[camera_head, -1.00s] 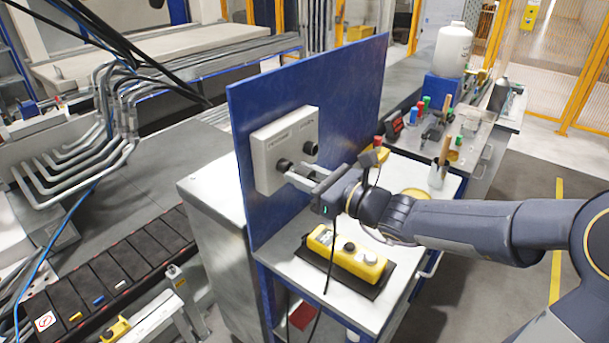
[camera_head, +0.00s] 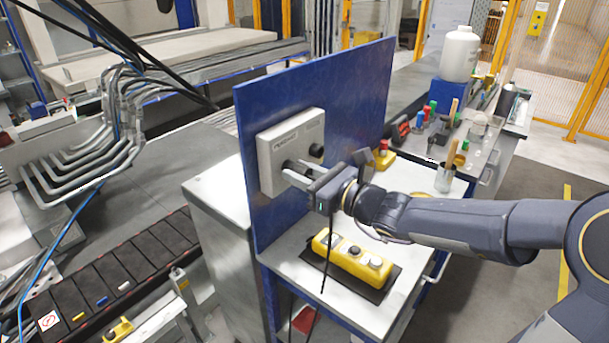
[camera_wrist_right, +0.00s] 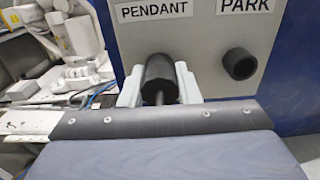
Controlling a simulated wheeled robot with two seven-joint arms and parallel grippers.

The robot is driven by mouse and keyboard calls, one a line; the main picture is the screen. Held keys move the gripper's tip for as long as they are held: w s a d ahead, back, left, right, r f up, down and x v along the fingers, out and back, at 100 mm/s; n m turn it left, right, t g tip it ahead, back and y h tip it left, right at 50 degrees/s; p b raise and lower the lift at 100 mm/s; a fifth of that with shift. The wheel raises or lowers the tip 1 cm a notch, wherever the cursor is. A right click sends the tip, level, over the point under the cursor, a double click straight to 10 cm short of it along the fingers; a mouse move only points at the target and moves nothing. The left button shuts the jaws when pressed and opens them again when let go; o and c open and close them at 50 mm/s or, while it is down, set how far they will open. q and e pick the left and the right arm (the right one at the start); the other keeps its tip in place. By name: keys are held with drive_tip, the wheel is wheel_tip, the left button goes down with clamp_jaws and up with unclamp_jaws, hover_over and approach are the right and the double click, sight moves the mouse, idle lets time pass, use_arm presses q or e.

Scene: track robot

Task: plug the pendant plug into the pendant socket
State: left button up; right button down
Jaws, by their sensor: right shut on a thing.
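The socket box (camera_head: 300,133) is a light grey panel on the blue upright board. In the right wrist view its labels read PENDANT, at the left, and PARK, at the right. My right gripper (camera_head: 297,174) is shut on the black pendant plug (camera_wrist_right: 159,79), directly below the PENDANT label (camera_wrist_right: 155,10). The plug hides the pendant socket, so I cannot tell how deep it sits. The dark round PARK socket (camera_wrist_right: 239,64) is free, to the right; it also shows in the head view (camera_head: 316,151). My left gripper is out of view.
A yellow pendant (camera_head: 350,258) lies on a dark mat on the cart's top, below my right arm, with a black cable hanging near it. The blue board (camera_head: 360,90) stands upright behind the box. Bottles and tools stand on the bench at the right.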

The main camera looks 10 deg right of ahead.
drive_tip(key=c, duration=1)
unclamp_jaws()
drive_tip(key=v, duration=0.7)
drive_tip(key=shift+s+d, duration=0.2)
drive_tip(key=shift+s, duration=0.1)
